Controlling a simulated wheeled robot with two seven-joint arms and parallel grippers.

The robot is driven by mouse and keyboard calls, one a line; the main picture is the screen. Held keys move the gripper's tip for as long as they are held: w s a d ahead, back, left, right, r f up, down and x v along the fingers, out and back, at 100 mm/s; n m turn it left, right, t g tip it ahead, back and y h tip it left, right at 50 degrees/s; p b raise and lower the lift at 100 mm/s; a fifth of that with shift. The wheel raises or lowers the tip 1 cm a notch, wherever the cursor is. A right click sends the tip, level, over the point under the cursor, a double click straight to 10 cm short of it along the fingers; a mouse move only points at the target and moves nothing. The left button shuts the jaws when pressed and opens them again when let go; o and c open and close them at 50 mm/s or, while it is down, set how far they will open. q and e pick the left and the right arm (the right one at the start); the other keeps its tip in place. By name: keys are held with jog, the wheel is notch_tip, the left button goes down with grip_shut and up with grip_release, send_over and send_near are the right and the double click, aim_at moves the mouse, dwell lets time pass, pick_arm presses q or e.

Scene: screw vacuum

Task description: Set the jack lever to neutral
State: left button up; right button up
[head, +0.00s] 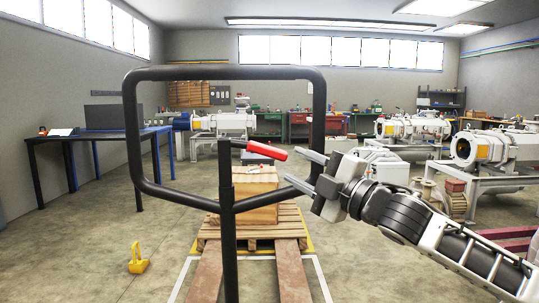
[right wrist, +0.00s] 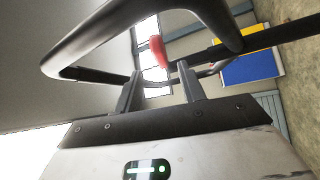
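The pallet jack's black handle loop (head: 225,73) stands upright in front of me on its black post (head: 228,250). The jack lever (head: 266,150) has a red grip and juts to the right from the post, inside the loop, sloping slightly down. My right gripper (head: 304,171) is open and empty, just right of the lever's tip, with its fingers pointing at it. In the right wrist view the red lever (right wrist: 158,51) shows beyond and between the two fingertips (right wrist: 157,78), apart from them. My left gripper is not in view.
A wooden pallet (head: 213,230) with a wooden crate (head: 257,213) stands behind the handle, over the jack's brown forks (head: 207,275). A yellow object (head: 138,262) sits on the floor at left. A dark table (head: 95,137) stands further left. The loop's right side is close to my right gripper.

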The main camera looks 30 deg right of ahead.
aim_at(277, 154)
jog(key=shift+w+a+r, duration=0.1)
jog(key=shift+w+r, duration=0.15)
jog(key=shift+w, duration=0.2)
jog(key=shift+w+a+r+p, duration=0.1)
jog(key=shift+w+r+p, duration=0.1)
jog(key=shift+w+p, duration=0.35)
jog(key=shift+x, duration=0.9)
jog(key=p+x, duration=0.2)
jog(key=x, duration=0.1)
jog(key=shift+w, duration=0.3)
jog(key=shift+w+a, duration=0.15)
jog(key=shift+w, duration=0.35)
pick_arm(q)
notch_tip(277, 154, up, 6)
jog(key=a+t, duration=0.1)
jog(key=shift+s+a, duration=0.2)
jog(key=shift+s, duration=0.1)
pick_arm(e)
jog(key=shift+w, duration=0.15)
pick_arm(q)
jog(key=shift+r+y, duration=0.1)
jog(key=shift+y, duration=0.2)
pick_arm(e)
grip_shut()
